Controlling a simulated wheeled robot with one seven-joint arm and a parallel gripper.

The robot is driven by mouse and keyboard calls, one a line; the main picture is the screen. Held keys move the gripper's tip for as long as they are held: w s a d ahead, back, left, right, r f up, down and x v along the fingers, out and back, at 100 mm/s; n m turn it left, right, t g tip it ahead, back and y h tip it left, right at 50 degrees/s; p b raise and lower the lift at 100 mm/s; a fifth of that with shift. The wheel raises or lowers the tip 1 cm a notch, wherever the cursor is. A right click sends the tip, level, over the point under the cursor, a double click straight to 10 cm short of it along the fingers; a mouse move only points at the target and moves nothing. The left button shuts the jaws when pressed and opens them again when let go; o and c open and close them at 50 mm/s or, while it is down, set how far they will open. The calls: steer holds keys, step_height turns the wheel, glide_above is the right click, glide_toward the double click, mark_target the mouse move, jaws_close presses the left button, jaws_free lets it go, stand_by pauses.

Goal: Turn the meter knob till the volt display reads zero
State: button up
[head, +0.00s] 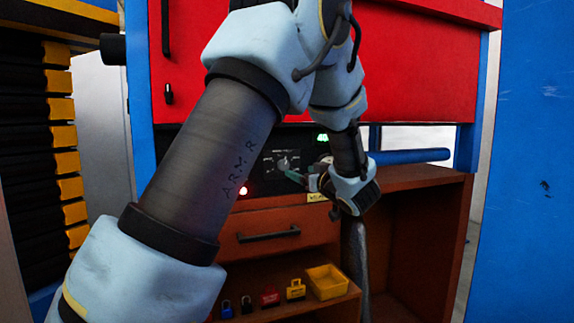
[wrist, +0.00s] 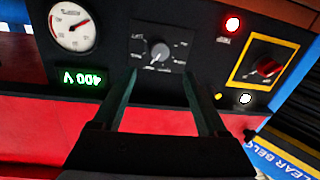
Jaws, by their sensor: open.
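The meter knob (wrist: 160,52) is a small grey dial on a dark square plate with printed marks around it. It also shows on the black panel in the head view (head: 284,163). The green volt display (wrist: 79,78) appears upside down in the wrist view and seems to read 400 V. It is a small green glow in the head view (head: 322,138). My gripper (wrist: 159,74) is open, its two fingers pointing at the panel on either side of the knob's line, with no visible contact. It also shows in the head view (head: 297,177), beside the knob.
A round white gauge (wrist: 72,27) is beside the display. A red lamp (wrist: 232,23) and a red switch on a yellow plate (wrist: 268,68) lie right of the knob. Below the panel are a drawer (head: 275,232), padlocks (head: 270,294) and a yellow bin (head: 327,282).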

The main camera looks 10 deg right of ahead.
mark_target(285, 165)
steer(key=p+x, duration=0.3)
steer(key=x, duration=0.7)
steer(key=shift+w, duration=0.25)
jaws_close()
